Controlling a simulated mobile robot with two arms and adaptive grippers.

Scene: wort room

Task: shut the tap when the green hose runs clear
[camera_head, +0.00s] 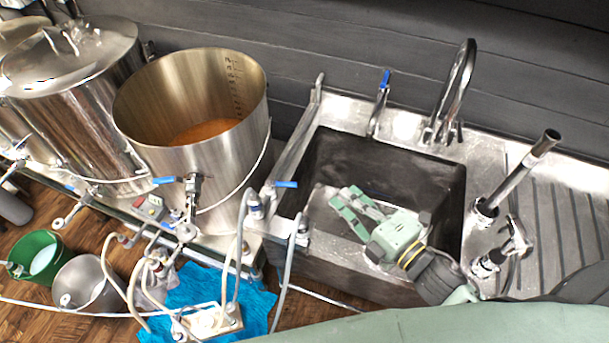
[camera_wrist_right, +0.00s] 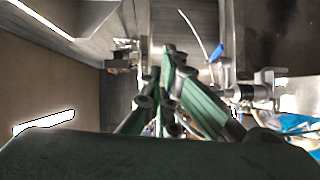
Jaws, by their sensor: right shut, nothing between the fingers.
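No green hose can be made out; the hoses in view look pale or grey. A blue-handled valve (camera_head: 285,184) sits at the sink's left edge. Another blue-handled valve (camera_head: 165,180) is on the open steel pot (camera_head: 190,160), which holds amber liquid. A blue-handled tap (camera_head: 384,82) stands at the sink's back left. My right gripper (camera_head: 343,198) is over the sink basin, shut and empty, apart from the left-edge valve and to its right. In the right wrist view its green fingers (camera_wrist_right: 169,62) point toward metal fittings. My left gripper is not in view.
The dark sink basin (camera_head: 440,185) has a curved faucet (camera_head: 462,75) behind it and upright metal pipes (camera_head: 515,175) on its right. Pale hoses (camera_head: 240,230) run down over a blue cloth (camera_head: 262,305). A green bucket (camera_head: 36,254) stands on the floor at left.

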